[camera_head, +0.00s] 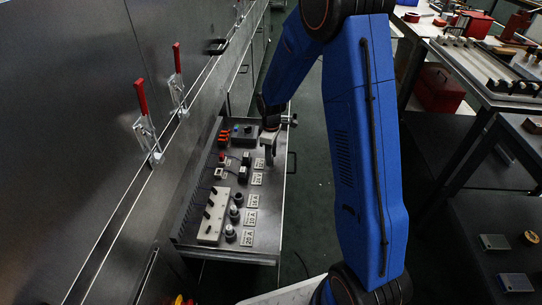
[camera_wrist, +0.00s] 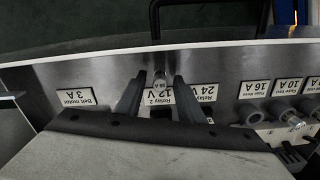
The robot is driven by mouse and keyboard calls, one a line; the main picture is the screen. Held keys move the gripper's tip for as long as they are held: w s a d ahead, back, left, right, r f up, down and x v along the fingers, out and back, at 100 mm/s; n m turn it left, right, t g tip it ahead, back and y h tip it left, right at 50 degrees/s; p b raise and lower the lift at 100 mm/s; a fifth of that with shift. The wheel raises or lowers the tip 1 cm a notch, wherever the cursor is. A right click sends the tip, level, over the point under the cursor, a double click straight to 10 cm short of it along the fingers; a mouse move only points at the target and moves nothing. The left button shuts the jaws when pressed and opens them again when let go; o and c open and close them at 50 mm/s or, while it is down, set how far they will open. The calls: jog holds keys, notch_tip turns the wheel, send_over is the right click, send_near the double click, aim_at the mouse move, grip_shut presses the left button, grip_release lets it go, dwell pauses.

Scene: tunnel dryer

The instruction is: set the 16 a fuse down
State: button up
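My gripper (camera_head: 270,158) is low over the far half of the steel bench, above the row of labels. The fuse is hidden in the head view.
The Belt motor 3 A label (camera_wrist: 82,96) lies left of the fingers and a 24 V label (camera_wrist: 205,92) lies right. Posts by the 10 A label (camera_wrist: 288,87) stand farther right. A pale block with black handles (camera_head: 213,226) and red-handled clamps (camera_head: 141,97) border the bench.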

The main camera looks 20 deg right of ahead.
jog(key=shift+r, duration=0.1)
notch_tip(320, 180, up, 12)
jog(key=s+d+r+m+t, duration=0.1)
jog(key=s+d+r+m, duration=0.15)
jog(key=s+r, duration=0.65)
jog(key=s+r+m+t, duration=0.1)
jog(key=s+r+m, duration=0.1)
jog(key=s, duration=0.7)
jog(key=s+d+r+m+t, duration=0.1)
jog(key=s+r+m, duration=0.2)
jog(key=s, duration=0.6)
jog(key=s+d+r+m+t, duration=0.1)
jog(key=s+r+m, duration=0.1)
jog(key=s, duration=0.8)
jog(key=shift+d+r+m+t, duration=0.15)
jog(key=shift+m+t, duration=0.25)
jog(key=shift+m, duration=0.35)
